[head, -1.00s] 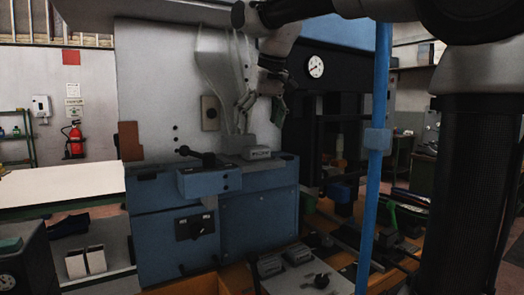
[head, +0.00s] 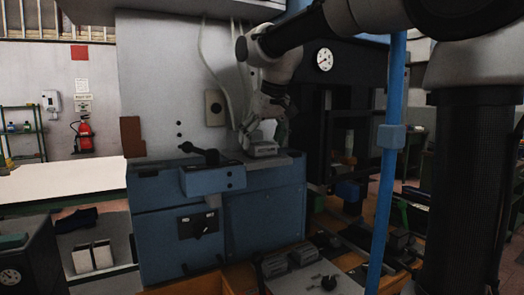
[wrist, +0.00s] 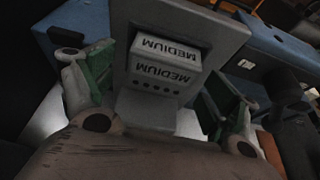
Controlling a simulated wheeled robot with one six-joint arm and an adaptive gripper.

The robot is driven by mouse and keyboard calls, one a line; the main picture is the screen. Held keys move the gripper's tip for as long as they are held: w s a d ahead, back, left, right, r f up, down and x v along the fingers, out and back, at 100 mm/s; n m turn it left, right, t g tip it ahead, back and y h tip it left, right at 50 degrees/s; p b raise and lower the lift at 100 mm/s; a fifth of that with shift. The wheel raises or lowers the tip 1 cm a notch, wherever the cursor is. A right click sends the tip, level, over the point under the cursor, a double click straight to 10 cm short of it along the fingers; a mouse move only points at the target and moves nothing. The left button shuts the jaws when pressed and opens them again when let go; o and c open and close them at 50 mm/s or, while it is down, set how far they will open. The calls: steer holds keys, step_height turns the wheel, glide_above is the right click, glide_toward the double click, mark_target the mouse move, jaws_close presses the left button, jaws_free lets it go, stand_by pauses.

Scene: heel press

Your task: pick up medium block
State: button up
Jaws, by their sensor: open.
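The medium block (head: 262,150) is a grey block on the top of the blue press (head: 262,222). In the wrist view the block (wrist: 162,65) shows the word MEDIUM on two faces and a row of dark dots. My gripper (head: 265,128) is just above and around the block in the head view. In the wrist view its green-padded fingers (wrist: 158,95) stand apart, one on each side of the block. I cannot tell whether either pad touches it.
A black lever (head: 200,152) stands left of the block on the press. A vertical blue post (head: 386,185) stands to the right. A white table (head: 65,183) is at the left.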

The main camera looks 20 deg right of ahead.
mark_target(263, 143)
steer(key=c, duration=1.4)
step_height(263, 143, up, 10)
